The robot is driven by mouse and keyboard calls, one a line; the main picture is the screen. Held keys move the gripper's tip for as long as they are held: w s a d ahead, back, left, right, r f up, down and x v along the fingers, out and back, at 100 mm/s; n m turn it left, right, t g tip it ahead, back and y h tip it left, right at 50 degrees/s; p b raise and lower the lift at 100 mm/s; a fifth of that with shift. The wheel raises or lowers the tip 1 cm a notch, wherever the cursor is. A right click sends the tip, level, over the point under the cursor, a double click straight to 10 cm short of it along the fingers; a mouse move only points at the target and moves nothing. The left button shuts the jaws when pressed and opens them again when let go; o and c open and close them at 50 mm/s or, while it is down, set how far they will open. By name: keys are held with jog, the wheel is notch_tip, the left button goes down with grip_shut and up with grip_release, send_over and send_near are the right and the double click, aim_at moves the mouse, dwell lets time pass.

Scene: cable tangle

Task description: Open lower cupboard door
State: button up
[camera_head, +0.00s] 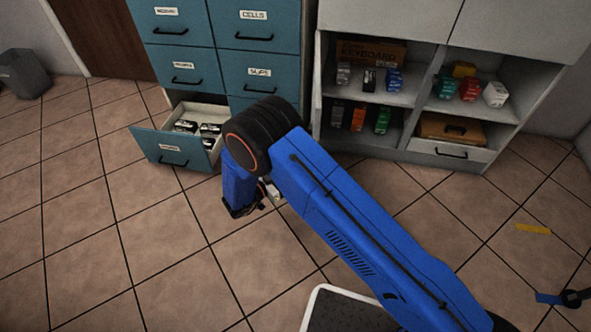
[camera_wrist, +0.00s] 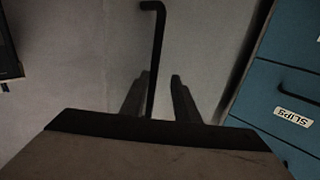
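In the wrist view a pale grey panel (camera_wrist: 205,40) bears a black bar handle (camera_wrist: 153,60) with a bent end at the top. My gripper (camera_wrist: 162,80) has its two fingers apart, and the handle runs between them. I cannot tell whether either finger touches it. In the head view the white cupboard (camera_head: 492,168) shows open shelves at the right, with its upper front panels (camera_head: 390,15) shut. The handle between my fingers cannot be made out there.
Blue drawers (camera_head: 180,58) stand left of the cupboard; one low drawer (camera_head: 172,148) is pulled out with items inside. In the wrist view a blue drawer labelled SLIPS (camera_wrist: 293,117) is at the right. Small boxes (camera_head: 385,118) fill the shelves. The tiled floor (camera_head: 110,250) is mostly clear.

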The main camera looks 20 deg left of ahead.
jog(key=v, duration=1.7)
jog(key=shift+a, duration=0.2)
jog(key=shift+s, duration=0.2)
